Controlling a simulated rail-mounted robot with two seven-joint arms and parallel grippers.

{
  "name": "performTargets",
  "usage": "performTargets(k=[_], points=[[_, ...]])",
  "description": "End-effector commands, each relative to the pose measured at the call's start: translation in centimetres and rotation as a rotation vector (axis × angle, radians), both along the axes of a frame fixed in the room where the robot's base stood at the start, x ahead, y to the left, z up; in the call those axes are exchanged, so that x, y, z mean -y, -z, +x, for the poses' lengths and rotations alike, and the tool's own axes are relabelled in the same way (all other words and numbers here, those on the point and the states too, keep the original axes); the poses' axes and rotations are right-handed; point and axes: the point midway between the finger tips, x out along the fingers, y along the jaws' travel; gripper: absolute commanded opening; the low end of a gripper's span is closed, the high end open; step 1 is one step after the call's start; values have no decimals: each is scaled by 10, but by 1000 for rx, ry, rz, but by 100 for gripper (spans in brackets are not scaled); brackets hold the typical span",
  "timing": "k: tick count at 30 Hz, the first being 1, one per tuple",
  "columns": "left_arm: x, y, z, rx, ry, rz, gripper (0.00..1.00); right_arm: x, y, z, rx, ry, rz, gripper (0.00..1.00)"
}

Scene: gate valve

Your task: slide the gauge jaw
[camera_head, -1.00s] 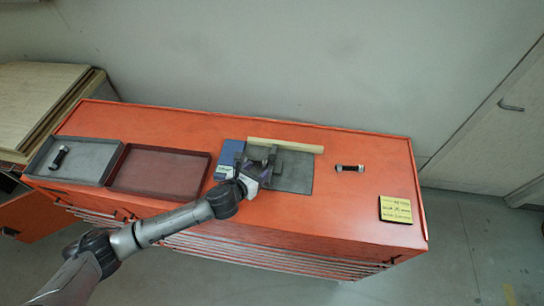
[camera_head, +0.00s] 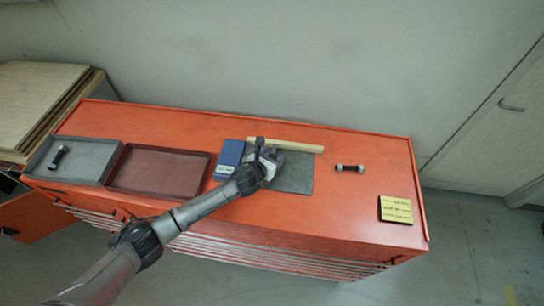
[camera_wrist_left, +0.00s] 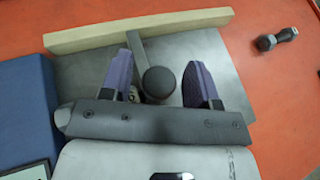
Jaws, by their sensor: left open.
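My left gripper (camera_head: 267,160) is over the grey plate on the orange bench top. In the left wrist view its two purple fingers (camera_wrist_left: 157,62) are spread open, one on each side of a dark round knob (camera_wrist_left: 159,83). I cannot tell whether either finger touches the knob. A narrow grey bar (camera_wrist_left: 140,48) runs from near the knob toward the wooden strip; these look like parts of the gauge, with its jaw largely hidden behind the gripper. The grey plate (camera_head: 298,176) shows right of the gripper. My right gripper is not in view.
A pale wooden strip (camera_head: 300,145) lies along the plate's back edge. A blue block (camera_head: 229,158) is close on the left. A red tray (camera_head: 160,172) and a grey tray (camera_head: 85,160) stand farther left. A bolt (camera_head: 349,168) and yellow note (camera_head: 396,209) lie right.

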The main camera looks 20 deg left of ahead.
Motion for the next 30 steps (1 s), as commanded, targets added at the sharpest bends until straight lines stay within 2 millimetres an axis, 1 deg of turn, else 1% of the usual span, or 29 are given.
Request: performTargets(k=[5,6,23,28,30], points=[[0,0,0,0,0,0,55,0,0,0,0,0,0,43],[0,0,0,0,0,0,53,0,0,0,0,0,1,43],[0,0,0,0,0,0,0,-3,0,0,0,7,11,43],[2,0,0,0,1,0,0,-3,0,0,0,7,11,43],[12,0,2,-2,2,-3,0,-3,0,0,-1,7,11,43]])
